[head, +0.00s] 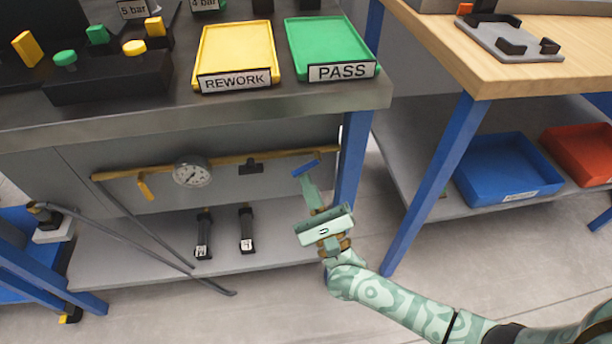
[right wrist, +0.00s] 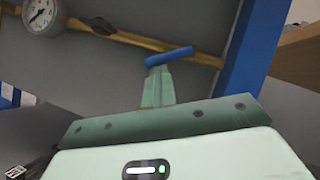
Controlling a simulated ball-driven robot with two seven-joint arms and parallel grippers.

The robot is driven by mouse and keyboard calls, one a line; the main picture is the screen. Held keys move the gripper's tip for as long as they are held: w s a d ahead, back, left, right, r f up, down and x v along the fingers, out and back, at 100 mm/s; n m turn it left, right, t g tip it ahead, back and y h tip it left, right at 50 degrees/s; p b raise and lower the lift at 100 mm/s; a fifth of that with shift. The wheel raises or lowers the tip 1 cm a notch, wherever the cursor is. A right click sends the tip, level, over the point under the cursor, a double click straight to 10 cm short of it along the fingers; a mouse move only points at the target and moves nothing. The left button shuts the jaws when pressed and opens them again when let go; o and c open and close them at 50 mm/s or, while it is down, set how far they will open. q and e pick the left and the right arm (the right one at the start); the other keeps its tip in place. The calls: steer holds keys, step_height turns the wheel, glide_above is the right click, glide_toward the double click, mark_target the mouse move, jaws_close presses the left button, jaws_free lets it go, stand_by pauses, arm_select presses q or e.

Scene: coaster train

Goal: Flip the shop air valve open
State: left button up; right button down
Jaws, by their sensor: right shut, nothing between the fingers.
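A brass pipe (head: 225,161) runs under the bench top, and it also shows in the right wrist view (right wrist: 125,36). A blue lever handle (head: 306,168) is at its right end, lying close to the line of the pipe at a slight tilt; it also shows in the right wrist view (right wrist: 169,56). My right gripper (head: 305,179) is shut and empty, its fingertips right at the blue handle, touching or just in front of it. The fingertips hide part of the handle and the valve body. My left gripper is not in view.
A round gauge (head: 192,172) and a yellow lever (head: 145,188), pointing down, are farther left on the pipe. A blue bench leg (head: 351,165) stands close right of my gripper. The bench top (head: 130,117) overhangs the pipe.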

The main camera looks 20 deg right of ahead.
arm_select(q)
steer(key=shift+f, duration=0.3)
arm_select(e)
steer(key=shift+w+a+r+m+t+h, duration=0.2)
steer(key=shift+a+r+m+h, duration=0.35)
steer(key=shift+m, duration=0.2)
steer(key=shift+w+a+r+m+t+h, duration=0.15)
steer(key=shift+a+r+m+h, duration=0.35)
steer(key=shift+m, duration=0.25)
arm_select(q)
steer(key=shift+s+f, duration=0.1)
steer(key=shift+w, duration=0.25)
arm_select(e)
steer(key=shift+f, duration=0.1)
